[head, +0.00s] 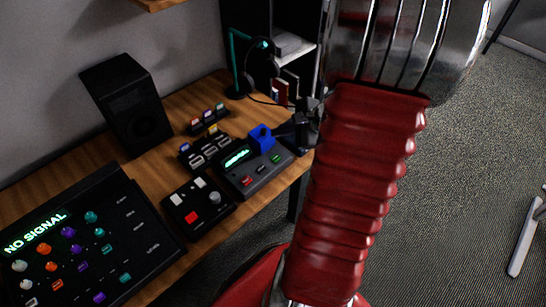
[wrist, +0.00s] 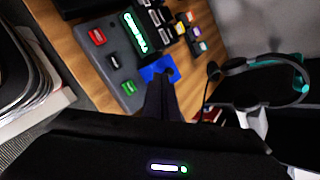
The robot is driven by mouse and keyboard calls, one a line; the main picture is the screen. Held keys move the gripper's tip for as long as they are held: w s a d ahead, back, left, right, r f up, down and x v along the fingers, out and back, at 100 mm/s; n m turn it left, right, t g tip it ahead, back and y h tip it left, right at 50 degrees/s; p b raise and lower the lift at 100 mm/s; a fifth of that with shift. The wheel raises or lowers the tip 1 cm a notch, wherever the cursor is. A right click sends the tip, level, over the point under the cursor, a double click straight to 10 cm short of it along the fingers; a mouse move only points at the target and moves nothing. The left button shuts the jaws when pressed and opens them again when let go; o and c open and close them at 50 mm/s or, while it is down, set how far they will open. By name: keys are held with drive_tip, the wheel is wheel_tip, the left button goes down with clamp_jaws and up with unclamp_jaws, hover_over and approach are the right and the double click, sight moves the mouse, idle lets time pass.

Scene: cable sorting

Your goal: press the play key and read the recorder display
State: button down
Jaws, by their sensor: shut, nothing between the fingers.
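The recorder (head: 255,172) is a dark box on the wooden desk with a lit green display (head: 237,158), whose text is too small to read. In the wrist view the green key (wrist: 128,87), red key (wrist: 97,37) and tilted display (wrist: 134,32) also show. A blue block (head: 262,137) is at the recorder's back right corner. My gripper (wrist: 168,76) is shut and empty, its tips overlapping the blue block in view; contact cannot be told.
A mixer (head: 125,235) reading "NO SIGNAL" fills the desk's front left. A small key box (head: 198,205) sits left of the recorder. Rows of coloured parts (head: 208,120) lie behind it. A speaker (head: 128,105) and a headphone stand (head: 236,65) are farther back.

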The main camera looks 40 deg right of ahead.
drive_tip(key=shift+f, duration=0.15)
drive_tip(key=shift+f, duration=4.25)
drive_tip(key=shift+f, duration=0.2)
drive_tip(key=shift+f, duration=0.2)
drive_tip(key=shift+f, duration=0.35)
drive_tip(key=shift+r, duration=0.8)
drive_tip(key=shift+r, duration=2.5)
